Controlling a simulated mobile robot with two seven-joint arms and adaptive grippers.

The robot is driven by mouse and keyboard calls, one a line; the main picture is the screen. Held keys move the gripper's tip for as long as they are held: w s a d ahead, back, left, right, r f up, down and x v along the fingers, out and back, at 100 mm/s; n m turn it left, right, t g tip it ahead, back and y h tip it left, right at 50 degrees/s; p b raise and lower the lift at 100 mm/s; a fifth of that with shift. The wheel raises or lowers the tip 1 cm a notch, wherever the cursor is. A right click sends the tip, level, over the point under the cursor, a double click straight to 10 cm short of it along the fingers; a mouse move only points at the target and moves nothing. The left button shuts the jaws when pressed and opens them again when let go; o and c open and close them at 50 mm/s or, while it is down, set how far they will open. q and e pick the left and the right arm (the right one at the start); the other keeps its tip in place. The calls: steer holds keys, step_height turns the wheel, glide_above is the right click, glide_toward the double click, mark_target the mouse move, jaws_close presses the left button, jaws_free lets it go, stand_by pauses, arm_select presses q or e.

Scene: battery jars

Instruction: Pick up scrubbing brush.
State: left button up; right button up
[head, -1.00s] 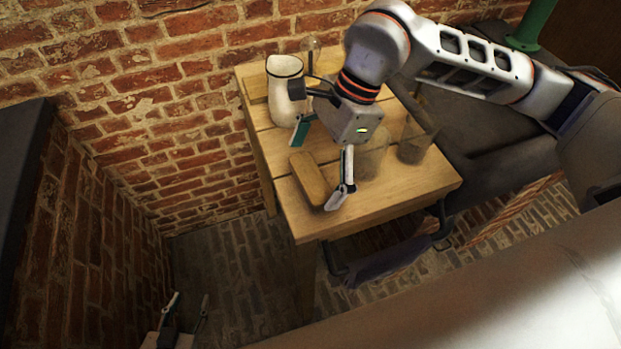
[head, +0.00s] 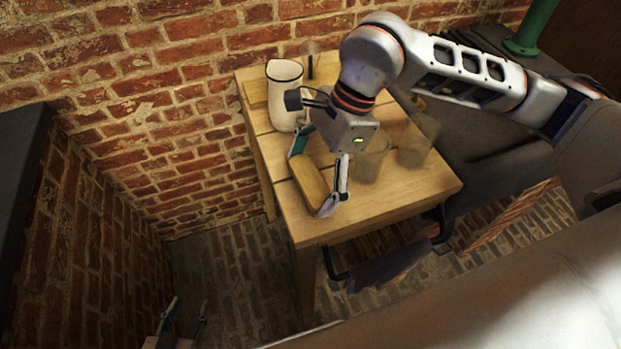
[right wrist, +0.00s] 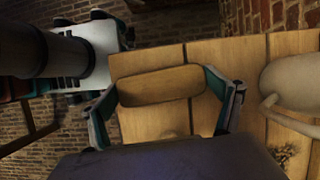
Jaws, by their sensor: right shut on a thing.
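The scrubbing brush (head: 308,182) is a wooden block with rounded ends, lying near the front left of the wooden table. It also shows lengthwise between the fingers in the right wrist view (right wrist: 160,86). My right gripper (head: 313,180) is shut on the brush, with one finger at each end. Its fingers also show in the right wrist view (right wrist: 163,103). The underside of the brush is hidden. My left gripper (head: 187,306) is low at the bottom left, fingers apart and empty, away from the table.
A white jug (head: 284,92) stands behind the brush on the table (head: 390,205). Two clear glass jars (head: 370,160) (head: 415,142) stand to the right of my right gripper. A dark cloth (head: 385,268) hangs on a rail below the table's front. A brick wall is behind.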

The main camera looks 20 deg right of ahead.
mark_target(311, 179)
step_height(311, 179, up, 20)
steer(key=p, duration=0.1)
steer(key=shift+f, duration=0.2)
steer(key=o, duration=0.3)
steer(key=shift+c, duration=0.6)
steer(key=shift+f, duration=0.1)
